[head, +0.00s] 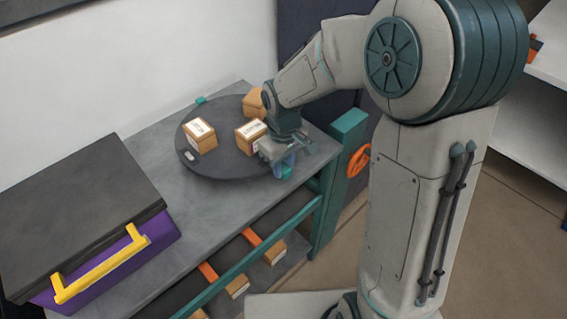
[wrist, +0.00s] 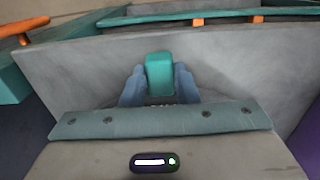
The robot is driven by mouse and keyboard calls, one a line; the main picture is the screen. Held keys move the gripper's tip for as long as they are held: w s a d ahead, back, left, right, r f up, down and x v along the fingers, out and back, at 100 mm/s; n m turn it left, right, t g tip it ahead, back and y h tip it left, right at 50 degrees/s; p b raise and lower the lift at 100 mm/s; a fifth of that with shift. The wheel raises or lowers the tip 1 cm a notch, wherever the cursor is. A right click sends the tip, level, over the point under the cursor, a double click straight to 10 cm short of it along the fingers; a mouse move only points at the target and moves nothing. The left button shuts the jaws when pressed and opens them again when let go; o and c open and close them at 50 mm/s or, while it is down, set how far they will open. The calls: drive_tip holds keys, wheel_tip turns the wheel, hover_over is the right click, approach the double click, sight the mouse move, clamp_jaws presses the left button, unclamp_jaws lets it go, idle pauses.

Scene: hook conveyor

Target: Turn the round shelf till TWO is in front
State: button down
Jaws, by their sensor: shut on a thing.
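The round shelf (head: 215,165) is a dark grey disc on the grey bench top, carrying cardboard boxes with white labels: one at left (head: 200,135), one at centre (head: 250,134), one at the back (head: 254,103). The label words are too small to read. A small pale tag (head: 190,155) lies near the disc's left rim. A teal knob (head: 201,100) shows at the far rim. My gripper (head: 284,162) is at the near right rim, its blue fingers shut on another teal knob (wrist: 160,75), seen between them in the wrist view. My wrist hides part of the disc's right side.
A purple case (head: 110,265) with a dark lid and yellow handle stands on the bench at left. A teal post (head: 340,150) with an orange handwheel (head: 358,161) stands close right of my gripper. Boxes (head: 238,286) lie on the lower rack. A white wall is behind.

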drive_tip(key=c, duration=1.1)
unclamp_jaws()
drive_tip(key=shift+w+a+r, duration=0.1)
drive_tip(key=shift+a, duration=0.05)
wheel_tip(320, 180, up, 14)
drive_tip(key=shift+f, duration=0.1)
drive_tip(key=s+d+f+m+t, duration=0.1)
drive_tip(key=s+d+m, duration=0.1)
drive_tip(key=s+d, duration=0.2)
drive_tip(key=s+d+f+m+t, duration=0.1)
drive_tip(key=s+d+m, duration=0.2)
drive_tip(key=s, duration=0.3)
drive_tip(key=s+d+f+m+t, duration=0.1)
drive_tip(key=s+d+m, duration=0.2)
drive_tip(key=s+d, duration=0.2)
drive_tip(key=shift+s+d, duration=0.15)
drive_tip(key=shift+s, duration=0.1)
